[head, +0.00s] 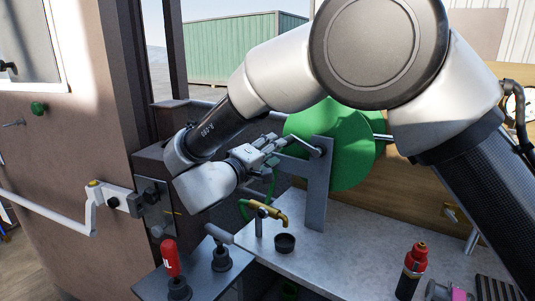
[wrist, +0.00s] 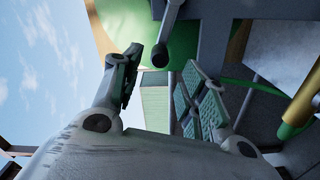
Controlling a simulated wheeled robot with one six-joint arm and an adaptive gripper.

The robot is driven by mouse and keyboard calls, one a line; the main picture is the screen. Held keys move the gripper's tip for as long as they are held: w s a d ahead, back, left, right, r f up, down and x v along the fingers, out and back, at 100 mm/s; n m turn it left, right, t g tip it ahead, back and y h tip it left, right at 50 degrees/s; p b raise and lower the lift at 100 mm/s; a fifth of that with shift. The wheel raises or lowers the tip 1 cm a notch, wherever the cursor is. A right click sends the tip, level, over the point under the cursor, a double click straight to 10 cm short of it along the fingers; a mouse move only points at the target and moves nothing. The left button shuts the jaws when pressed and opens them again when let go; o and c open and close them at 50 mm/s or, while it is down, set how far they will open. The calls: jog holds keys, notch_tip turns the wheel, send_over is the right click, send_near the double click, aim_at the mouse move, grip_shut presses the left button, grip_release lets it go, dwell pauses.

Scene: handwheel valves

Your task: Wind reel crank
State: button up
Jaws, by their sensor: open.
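The green reel (head: 345,165) stands upright behind a grey bracket (head: 317,195) on the workbench. A grey crank arm (head: 303,144) reaches from the bracket's top toward my gripper (head: 268,150). In the wrist view, the crank's dark round handle end (wrist: 160,55) hangs at the mouth of my gripper (wrist: 163,65), between the two spread fingers. The fingers are open and not closed on it. I cannot tell whether either finger touches it. Part of the green reel (wrist: 130,25) shows behind the crank. My arm hides the reel's upper part in the head view.
Below my gripper are a brass tap (head: 268,211) and a small dark cup (head: 285,243). A red-handled lever (head: 171,258) and a grey lever (head: 220,237) stand at front left. A red-and-black bottle-like item (head: 412,265) stands at right. A door with a white push bar (head: 50,210) is at left.

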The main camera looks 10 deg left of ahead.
aim_at(305, 145)
jog(key=shift+x, duration=3.4)
jog(key=c, duration=0.9)
jog(key=shift+r, duration=0.1)
